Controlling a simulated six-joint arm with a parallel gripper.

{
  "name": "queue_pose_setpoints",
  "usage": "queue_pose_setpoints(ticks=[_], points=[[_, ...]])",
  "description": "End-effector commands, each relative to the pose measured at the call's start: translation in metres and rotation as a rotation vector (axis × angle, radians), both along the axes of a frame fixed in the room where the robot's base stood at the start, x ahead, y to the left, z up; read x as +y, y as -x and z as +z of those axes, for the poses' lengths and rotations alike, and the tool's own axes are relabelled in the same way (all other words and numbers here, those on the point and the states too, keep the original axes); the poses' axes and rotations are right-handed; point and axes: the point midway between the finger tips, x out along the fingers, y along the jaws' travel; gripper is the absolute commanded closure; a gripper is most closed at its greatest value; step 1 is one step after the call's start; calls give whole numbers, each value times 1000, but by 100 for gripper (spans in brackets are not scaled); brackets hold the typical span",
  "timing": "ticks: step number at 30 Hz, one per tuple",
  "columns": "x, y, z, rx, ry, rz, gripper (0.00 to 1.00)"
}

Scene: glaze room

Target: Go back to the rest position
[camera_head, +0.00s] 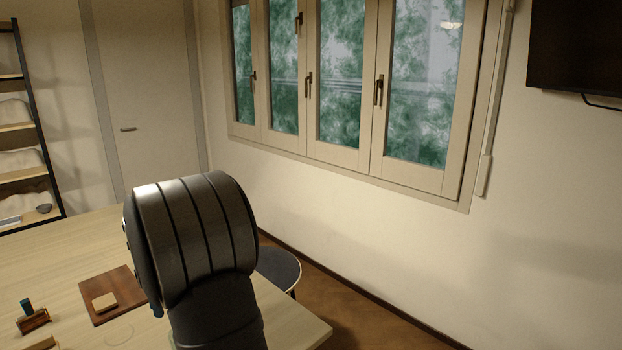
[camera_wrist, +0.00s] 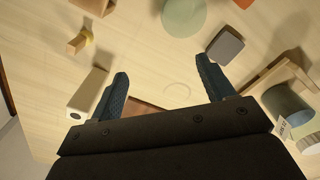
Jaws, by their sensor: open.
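My gripper (camera_wrist: 163,82) shows in the wrist view. Its two dark blue fingers stand wide apart with nothing between them, above the pale wooden table (camera_wrist: 145,60). A faint ring mark lies on the table between the fingers. A brown board shows partly behind the gripper body. In the head view a large dark part of my arm fills the middle and my gripper cannot be seen there.
In the wrist view, a grey block (camera_wrist: 227,46) lies near the right finger, a beige box (camera_wrist: 88,96) left of the left finger, a green disc (camera_wrist: 184,14) beyond. A grey-green cylinder (camera_wrist: 288,106) is at right. A brown board (camera_head: 122,283) lies left of my arm; a stool (camera_head: 281,266) stands behind.

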Motion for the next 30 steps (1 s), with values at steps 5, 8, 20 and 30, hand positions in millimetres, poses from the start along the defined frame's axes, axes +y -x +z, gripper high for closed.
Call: queue_pose_setpoints(ticks=[5, 8, 20, 30], points=[[20, -21, -3, 1, 1, 1, 26], [30, -32, -4, 1, 1, 1, 26], [37, -39, -71, 4, 3, 0, 26], [39, -42, -76, -3, -2, 0, 26]])
